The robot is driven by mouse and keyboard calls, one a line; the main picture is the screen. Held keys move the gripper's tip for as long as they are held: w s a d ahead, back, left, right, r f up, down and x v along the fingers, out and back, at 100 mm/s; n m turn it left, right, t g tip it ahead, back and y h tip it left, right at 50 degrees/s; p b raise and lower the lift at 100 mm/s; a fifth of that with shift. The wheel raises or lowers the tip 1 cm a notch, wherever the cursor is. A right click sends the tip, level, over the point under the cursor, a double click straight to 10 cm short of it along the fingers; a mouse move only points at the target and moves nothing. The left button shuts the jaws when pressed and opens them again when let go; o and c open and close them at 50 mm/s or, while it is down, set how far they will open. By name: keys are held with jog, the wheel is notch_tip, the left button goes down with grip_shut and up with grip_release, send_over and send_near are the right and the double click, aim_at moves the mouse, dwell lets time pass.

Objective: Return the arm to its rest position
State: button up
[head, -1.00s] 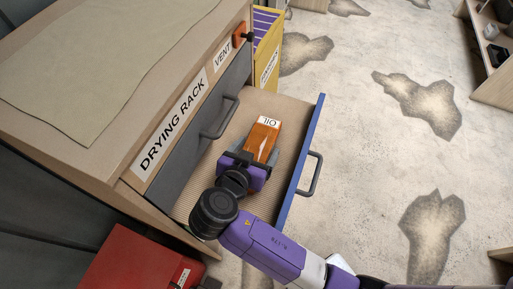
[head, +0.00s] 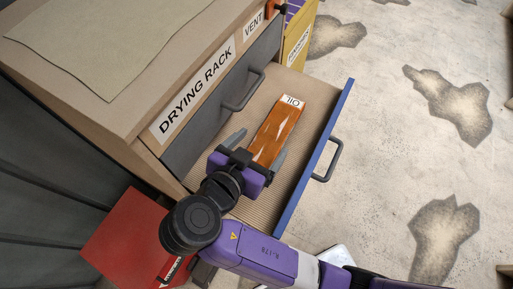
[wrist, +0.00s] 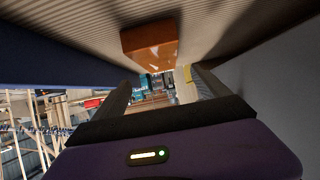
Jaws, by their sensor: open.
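My gripper (head: 256,149) is open, its two grey fingers spread at the near end of an orange-brown block labelled OIL (head: 278,132). The block lies on the ribbed floor of the open drawer (head: 230,210), and nothing is held. In the wrist view, the block (wrist: 150,45) shows beyond and above the fingers (wrist: 160,90), apart from them. My purple arm reaches in over the drawer's near side from the bottom of the head view.
The drawer's blue front (head: 315,160) with its grey handle (head: 330,160) stands right of the gripper. The drying rack cabinet (head: 130,110) is at left. A red box (head: 125,240) sits below left. A yellow bin (head: 298,40) stands behind. Open floor lies to the right.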

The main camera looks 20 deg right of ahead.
jog(key=shift+v, duration=0.95)
jog(key=shift+r, duration=0.1)
